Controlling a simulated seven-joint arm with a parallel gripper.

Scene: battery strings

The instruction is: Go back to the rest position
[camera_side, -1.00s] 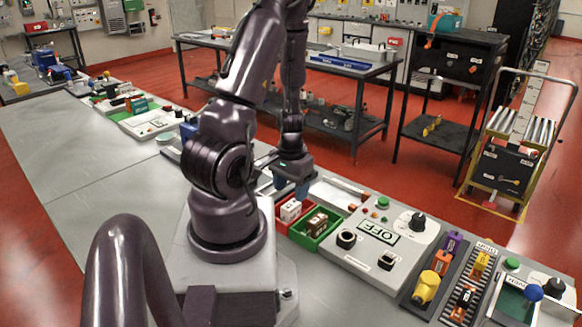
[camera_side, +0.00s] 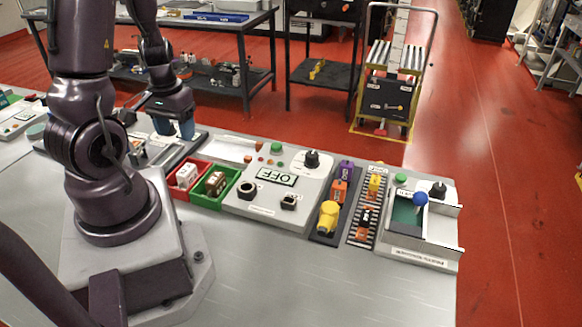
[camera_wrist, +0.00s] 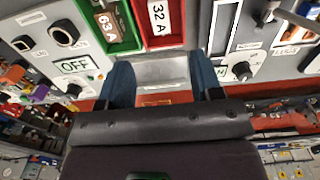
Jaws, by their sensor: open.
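My gripper (camera_side: 172,127) is open and empty, with two blue fingers pointing down. It hangs above the bench, up and left of the bins in the side view. In the wrist view my gripper (camera_wrist: 163,82) shows its fingers apart, with nothing between them but a pale grey surface beyond. The red bin (camera_side: 172,189) holds a white block (camera_side: 187,174), labelled 32 A in the wrist view (camera_wrist: 158,14). The green bin (camera_side: 205,200) beside it holds a brown block (camera_side: 215,183), labelled 63 A in the wrist view (camera_wrist: 108,26). My gripper touches neither bin.
Right of the bins stands a grey panel (camera_side: 262,208) with an OFF display, knobs and buttons. Beyond are a dark tray (camera_side: 325,236) with coloured cells, a striped strip (camera_side: 361,236) and a box (camera_side: 418,247) with a blue ball. The front bench is clear.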

